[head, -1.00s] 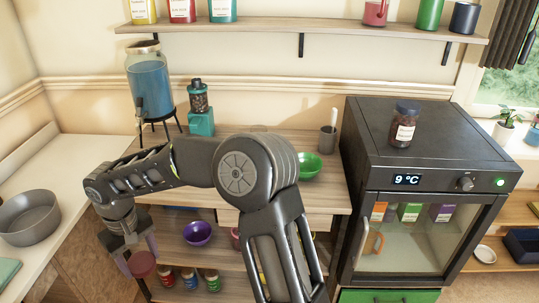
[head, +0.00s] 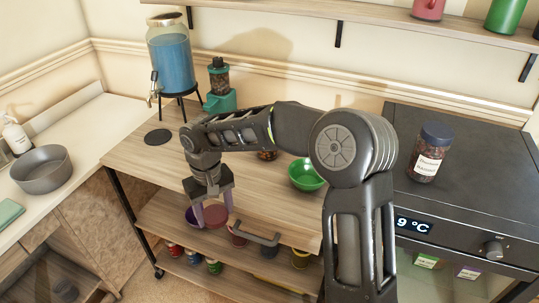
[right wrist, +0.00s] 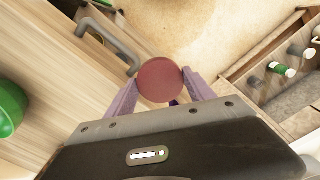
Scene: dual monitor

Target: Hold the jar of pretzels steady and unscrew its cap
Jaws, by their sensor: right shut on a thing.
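My right gripper (head: 210,207) is shut on a round, flat-topped dull red thing (head: 214,215), held in front of the trolley's front edge. In the right wrist view the red disc (right wrist: 160,80) sits between the two purple-grey fingers; I cannot tell whether it is a loose cap or the top of something. A jar with a dark blue cap (head: 427,152), dark brown contents and a white label stands upright on the black appliance; I cannot read whether it holds pretzels. My left gripper is not in view.
The wooden trolley top (head: 135,180) carries a green bowl (head: 306,175), a blue drink dispenser (head: 170,62), a teal grinder (head: 219,88) and a dark disc (head: 158,136). The black appliance (head: 470,185) stands at right.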

